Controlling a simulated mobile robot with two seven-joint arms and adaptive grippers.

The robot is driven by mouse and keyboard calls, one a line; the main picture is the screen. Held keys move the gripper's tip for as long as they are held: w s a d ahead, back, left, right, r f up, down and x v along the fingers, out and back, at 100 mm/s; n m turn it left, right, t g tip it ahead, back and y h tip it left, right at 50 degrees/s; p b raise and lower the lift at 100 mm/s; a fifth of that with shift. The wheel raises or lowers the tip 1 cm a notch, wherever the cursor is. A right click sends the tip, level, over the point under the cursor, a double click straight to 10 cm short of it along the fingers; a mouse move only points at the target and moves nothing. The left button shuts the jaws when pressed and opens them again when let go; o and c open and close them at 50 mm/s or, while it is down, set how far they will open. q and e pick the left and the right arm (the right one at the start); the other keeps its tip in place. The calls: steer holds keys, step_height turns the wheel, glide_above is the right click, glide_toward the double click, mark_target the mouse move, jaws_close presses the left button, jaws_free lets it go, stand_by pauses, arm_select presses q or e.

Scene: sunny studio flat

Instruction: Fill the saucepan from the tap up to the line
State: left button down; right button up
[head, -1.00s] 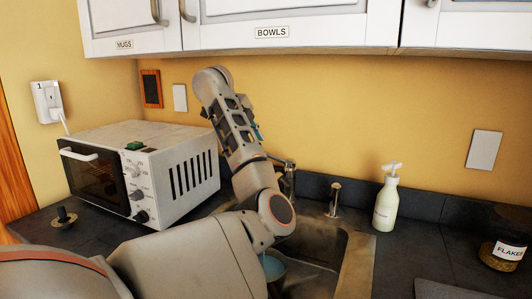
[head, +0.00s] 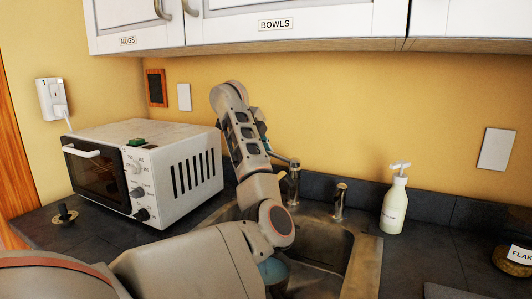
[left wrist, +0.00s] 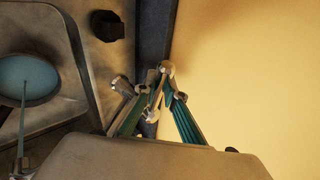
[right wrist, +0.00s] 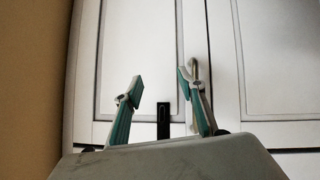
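The saucepan (head: 275,272) sits in the sink, mostly hidden behind my left arm in the head view. In the left wrist view its round opening (left wrist: 28,75) shows blue water, with a thin stream (left wrist: 22,118) falling into it. I cannot make out the fill line. The tap (head: 293,185) stands behind the sink, its lever (head: 281,159) pointing towards my left gripper (head: 263,132). In the left wrist view the left fingertips (left wrist: 161,72) are together at the lever; whether they grip it I cannot tell. My right gripper (right wrist: 160,80) is open and empty, facing white cupboard doors.
A soap bottle (head: 394,208) and a short metal dispenser (head: 340,202) are to the right, with a FLAKES jar (head: 514,262) at the far right. Wall cupboards (head: 330,20) hang above.

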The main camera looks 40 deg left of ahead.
arm_select(q)
steer(key=shift+f+h, duration=0.4)
steer(key=shift+f, duration=0.05)
steer(key=c, duration=2.1)
jaws_free()
steer(key=shift+a, duration=0.1)
steer(key=shift+s+r, duration=0.1)
steer(key=v, duration=1.1)
steer(key=shift+s+r, duration=0.1)
steer(key=shift+s, duration=0.35)
